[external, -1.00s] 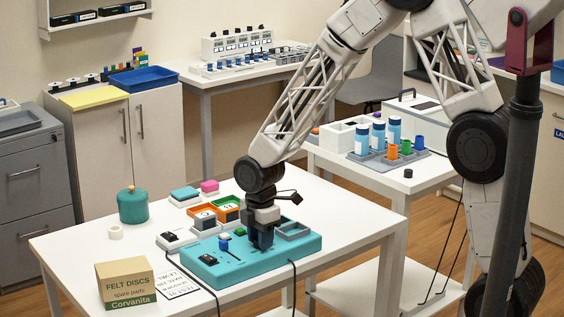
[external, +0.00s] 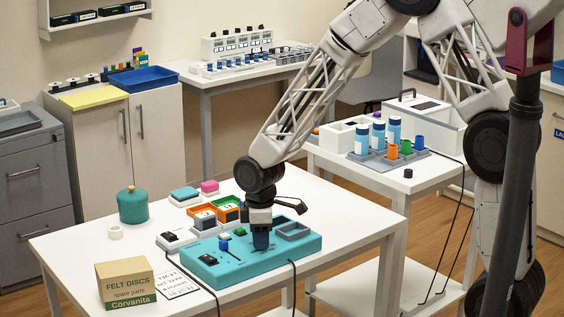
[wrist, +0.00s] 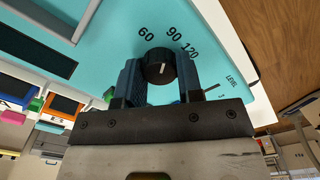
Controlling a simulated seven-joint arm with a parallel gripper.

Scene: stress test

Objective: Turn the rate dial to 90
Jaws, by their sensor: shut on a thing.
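The rate dial (wrist: 159,67) is a round black knob on the teal panel (wrist: 115,30). The printed numbers 60, 90 and 120 lie in an arc along its far side in the wrist view. A short pale mark shows on the knob, but I cannot tell surely which number it lines up with. My gripper (wrist: 160,77) has its blue fingers on either side of the knob, shut on it. In the external view my gripper (external: 261,242) points down at the panel (external: 225,272) and hides the dial.
On the panel are a slider slot, blue and green buttons and a grey tray (external: 293,231). Orange and green-framed displays (external: 205,214) stand behind it. A felt discs box (external: 125,285) and teal pot (external: 132,207) are to the left. Cables hang over the table's front edge.

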